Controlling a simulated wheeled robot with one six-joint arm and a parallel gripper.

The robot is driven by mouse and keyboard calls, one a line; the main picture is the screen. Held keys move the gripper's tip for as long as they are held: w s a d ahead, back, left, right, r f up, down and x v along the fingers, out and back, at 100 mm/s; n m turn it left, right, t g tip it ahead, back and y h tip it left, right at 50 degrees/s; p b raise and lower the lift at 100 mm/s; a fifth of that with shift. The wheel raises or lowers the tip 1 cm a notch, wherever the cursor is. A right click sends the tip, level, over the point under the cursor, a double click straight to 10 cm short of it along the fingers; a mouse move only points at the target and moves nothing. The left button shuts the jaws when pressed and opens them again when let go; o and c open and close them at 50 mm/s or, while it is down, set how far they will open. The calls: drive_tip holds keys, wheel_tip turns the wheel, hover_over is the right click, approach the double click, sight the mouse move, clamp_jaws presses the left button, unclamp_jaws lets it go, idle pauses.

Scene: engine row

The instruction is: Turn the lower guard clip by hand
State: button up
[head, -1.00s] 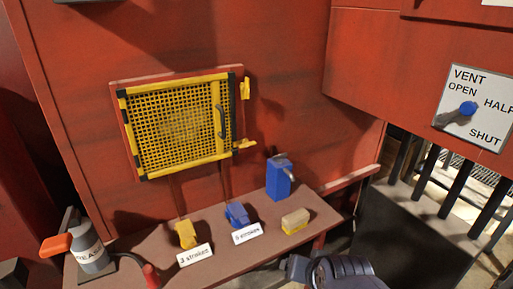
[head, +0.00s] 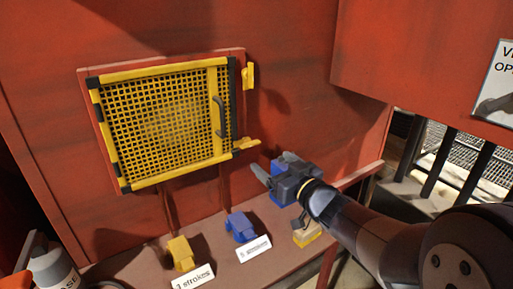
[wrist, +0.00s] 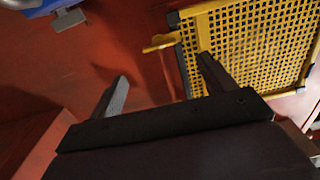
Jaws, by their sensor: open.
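The lower guard clip (head: 246,144) is a yellow tab at the lower right corner of the yellow mesh guard (head: 165,122). It points sideways to the right, out from the guard. It also shows in the wrist view (wrist: 160,43), upper middle, in front of the space between the fingers. My gripper (head: 273,166) is to the right of and a little below the clip, apart from it. Its two fingers are spread and nothing is between them. The upper clip (head: 249,76) stands upright at the guard's upper right. The guard is shut, with a dark handle (head: 218,117).
A shelf below carries a yellow block (head: 181,253), a blue block (head: 240,226) and a pale-and-yellow brush-like block (head: 306,235). A blue box (head: 271,189) is partly hidden behind my gripper. A red housing juts out at upper right.

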sight(247, 143)
drive_tip(key=x, duration=1)
drive_tip(key=shift+c, duration=0.4)
drive_tip(key=c, duration=0.9)
